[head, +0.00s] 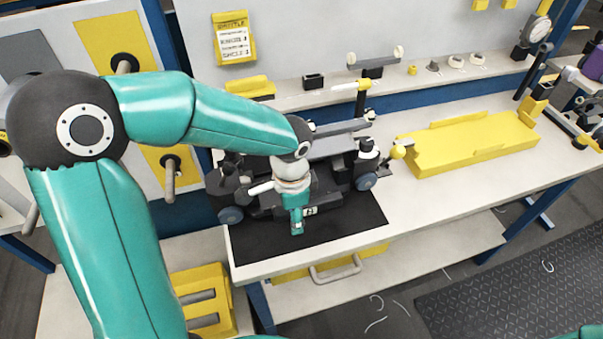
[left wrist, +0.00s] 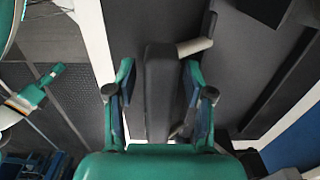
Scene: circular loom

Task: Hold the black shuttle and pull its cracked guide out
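The black shuttle (head: 335,185), with blue-grey wheels, stands on a black mat (head: 262,243) on the bench. My left gripper (head: 297,226) points down over its front middle. In the left wrist view, the left gripper's fingers (left wrist: 159,70) stand apart on either side of a dark bar (left wrist: 158,95), with gaps visible on both sides. A pale piece (left wrist: 195,46) sticks out beside the bar; I cannot tell whether it is the cracked guide. Some teal of my right arm shows at the head view's lower right corner. A teal and white wrist-like part (left wrist: 35,92) shows at the wrist view's left; its fingers are unclear.
A yellow tray (head: 470,146) lies on the bench to the right. A yellow-knobbed lever (head: 397,152) stands beside the shuttle. Small parts line the back shelf (head: 425,80). A yellow card (head: 233,37) hangs on the wall. The bench front right of the mat is clear.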

